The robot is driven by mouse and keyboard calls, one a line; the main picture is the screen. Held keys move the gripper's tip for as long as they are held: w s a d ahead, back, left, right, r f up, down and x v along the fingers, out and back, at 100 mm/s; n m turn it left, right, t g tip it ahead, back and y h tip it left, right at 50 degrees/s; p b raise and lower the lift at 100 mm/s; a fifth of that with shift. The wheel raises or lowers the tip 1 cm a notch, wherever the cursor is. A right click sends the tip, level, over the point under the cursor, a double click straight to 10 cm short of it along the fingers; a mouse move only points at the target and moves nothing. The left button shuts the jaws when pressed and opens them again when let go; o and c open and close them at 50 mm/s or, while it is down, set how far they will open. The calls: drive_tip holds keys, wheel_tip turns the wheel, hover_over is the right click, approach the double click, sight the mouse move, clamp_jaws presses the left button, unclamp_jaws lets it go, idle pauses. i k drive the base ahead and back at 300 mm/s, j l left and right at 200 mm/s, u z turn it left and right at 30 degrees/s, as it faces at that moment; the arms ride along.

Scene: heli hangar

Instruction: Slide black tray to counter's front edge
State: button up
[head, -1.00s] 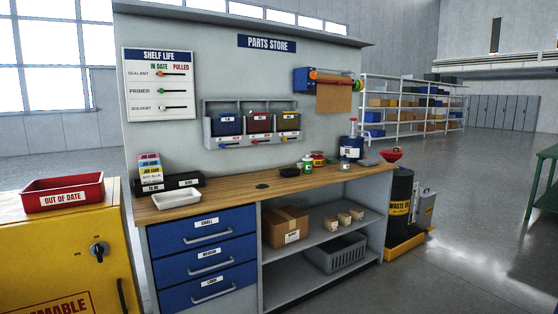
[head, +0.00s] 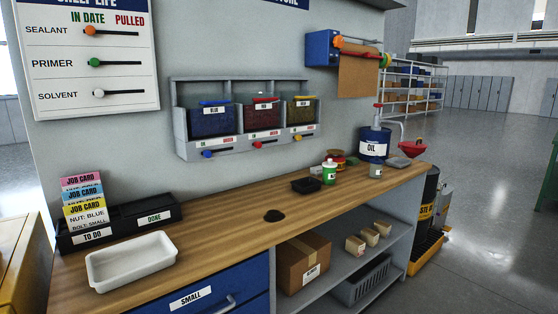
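The small black tray (head: 306,185) sits on the wooden counter (head: 225,247), back from the front edge. It looks shallow and empty. My gripper is not in the head view.
A white tray (head: 131,262) shows at the counter's left end, in front of a black card holder (head: 117,225). An oil can (head: 373,144) and small tins (head: 337,157) stand at the right. Parts bins (head: 262,118) hang behind. The counter before the black tray is clear.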

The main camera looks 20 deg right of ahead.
sight(308, 184)
drive_tip(key=i+j+u, duration=0.1)
drive_tip(key=i, duration=1.2)
